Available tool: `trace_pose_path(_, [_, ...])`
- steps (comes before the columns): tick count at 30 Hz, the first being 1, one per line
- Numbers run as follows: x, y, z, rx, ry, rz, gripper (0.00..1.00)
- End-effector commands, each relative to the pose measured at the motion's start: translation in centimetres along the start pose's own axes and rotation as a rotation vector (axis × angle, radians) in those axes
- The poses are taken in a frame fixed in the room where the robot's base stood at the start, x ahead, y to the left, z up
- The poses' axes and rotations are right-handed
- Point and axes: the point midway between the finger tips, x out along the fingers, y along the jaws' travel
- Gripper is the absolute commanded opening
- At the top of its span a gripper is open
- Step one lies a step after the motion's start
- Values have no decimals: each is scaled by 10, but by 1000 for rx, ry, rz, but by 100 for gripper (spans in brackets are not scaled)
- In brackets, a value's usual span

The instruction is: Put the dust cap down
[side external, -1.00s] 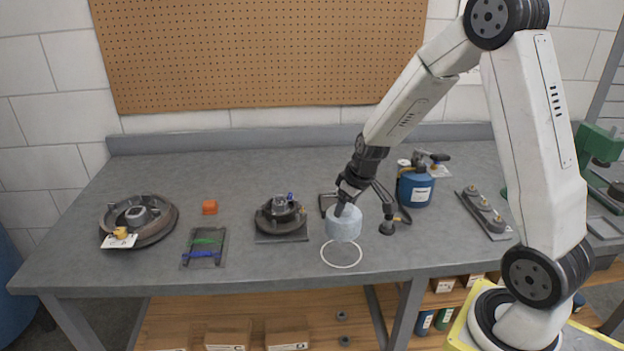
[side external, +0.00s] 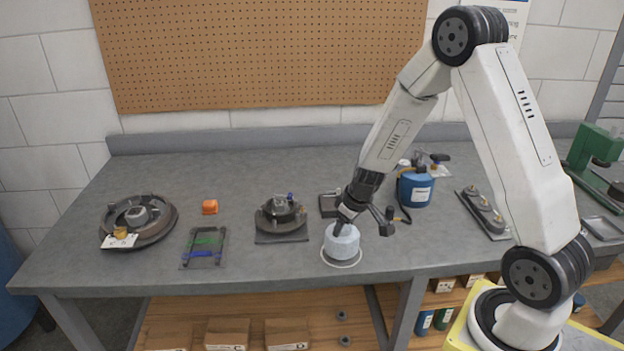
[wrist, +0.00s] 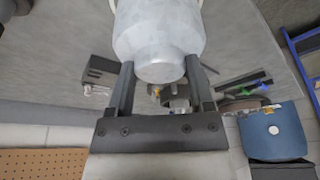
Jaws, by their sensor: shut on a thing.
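The dust cap (side external: 342,243) is a pale grey-blue, rounded cup shape with a narrower knob. My gripper (side external: 343,224) is shut on its knob from above, and the cap hangs upright over the white ring (side external: 341,267) marked on the bench. I cannot tell whether its bottom edge touches the bench or is just above it. In the wrist view the dust cap (wrist: 160,35) sits between the two dark fingers of my gripper (wrist: 160,72) and hides most of the ring.
The hub on a square plate (side external: 281,217) stands left of the ring. A blue canister (side external: 415,188) and a dark block (side external: 329,203) are behind. The bench front edge is close.

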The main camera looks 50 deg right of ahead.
Motion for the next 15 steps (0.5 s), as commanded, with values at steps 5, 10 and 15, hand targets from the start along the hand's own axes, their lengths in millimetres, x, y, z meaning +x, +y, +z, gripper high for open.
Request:
trace_pose_path(5, [11,0,4,0,-1,1,6])
trace_pose_path(10, [15,1,5,0,-1,3,6])
trace_pose_path(15, [15,0,5,0,-1,3,6])
